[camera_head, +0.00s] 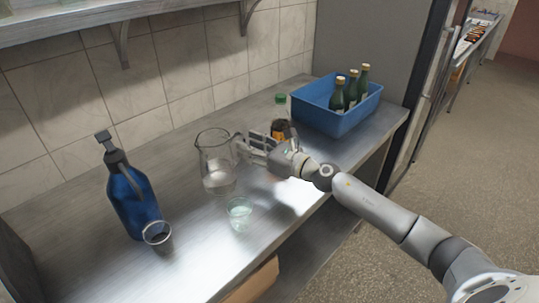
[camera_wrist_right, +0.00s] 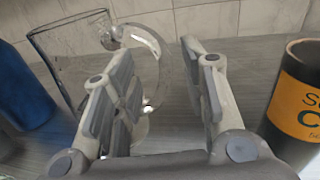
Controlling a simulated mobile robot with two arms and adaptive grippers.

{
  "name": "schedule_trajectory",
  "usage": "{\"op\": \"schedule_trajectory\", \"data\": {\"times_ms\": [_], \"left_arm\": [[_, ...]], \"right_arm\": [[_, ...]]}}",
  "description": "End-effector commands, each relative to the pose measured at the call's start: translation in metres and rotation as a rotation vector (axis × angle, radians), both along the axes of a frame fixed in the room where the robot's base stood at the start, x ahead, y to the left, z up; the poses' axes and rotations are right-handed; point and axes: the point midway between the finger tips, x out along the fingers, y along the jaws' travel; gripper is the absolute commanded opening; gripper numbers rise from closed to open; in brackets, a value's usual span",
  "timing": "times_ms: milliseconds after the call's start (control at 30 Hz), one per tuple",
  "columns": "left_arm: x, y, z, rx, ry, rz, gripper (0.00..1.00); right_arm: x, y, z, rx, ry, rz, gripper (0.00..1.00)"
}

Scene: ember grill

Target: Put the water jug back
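The water jug (camera_head: 217,175) is clear glass with a little water in it. It stands upright on the metal counter (camera_head: 185,275). In the right wrist view the jug (camera_wrist_right: 70,50) is at the upper left, its curved handle reaching toward the gap between my fingers. My right gripper (camera_head: 246,146) is at the handle side of the jug, low over the counter. In the right wrist view, the fingers of the gripper (camera_wrist_right: 160,85) are apart, with part of the handle seen between them. Whether they touch it I cannot tell. My left gripper is not in view.
A blue pump bottle (camera_head: 130,200) and a dark cup (camera_head: 157,236) stand at left. A clear glass (camera_head: 239,213) stands in front of the jug. A black and orange container (camera_wrist_right: 298,100) is close right of my fingers. A blue crate (camera_head: 338,122) holds several green bottles.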

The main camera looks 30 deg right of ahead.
Motion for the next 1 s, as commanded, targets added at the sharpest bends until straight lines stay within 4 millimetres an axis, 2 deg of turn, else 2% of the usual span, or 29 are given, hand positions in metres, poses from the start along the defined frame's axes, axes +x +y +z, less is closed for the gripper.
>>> {"op": "schedule_trajectory", "data": {"times_ms": [33,200,400,600,1000], "left_arm": [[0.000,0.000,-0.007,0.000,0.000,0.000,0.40],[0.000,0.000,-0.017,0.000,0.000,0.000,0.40],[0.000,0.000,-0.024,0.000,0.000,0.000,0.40],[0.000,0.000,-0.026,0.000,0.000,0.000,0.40],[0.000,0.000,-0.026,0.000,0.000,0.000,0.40]], "right_arm": [[-0.012,-0.007,-0.006,-0.005,0.003,0.000,0.40],[-0.040,-0.022,-0.005,-0.004,0.002,0.000,0.40],[-0.059,-0.033,-0.003,-0.001,0.002,-0.001,0.40],[-0.066,-0.037,-0.001,-0.001,0.002,0.000,0.40],[-0.067,-0.037,0.000,0.000,0.001,0.000,0.40]]}}
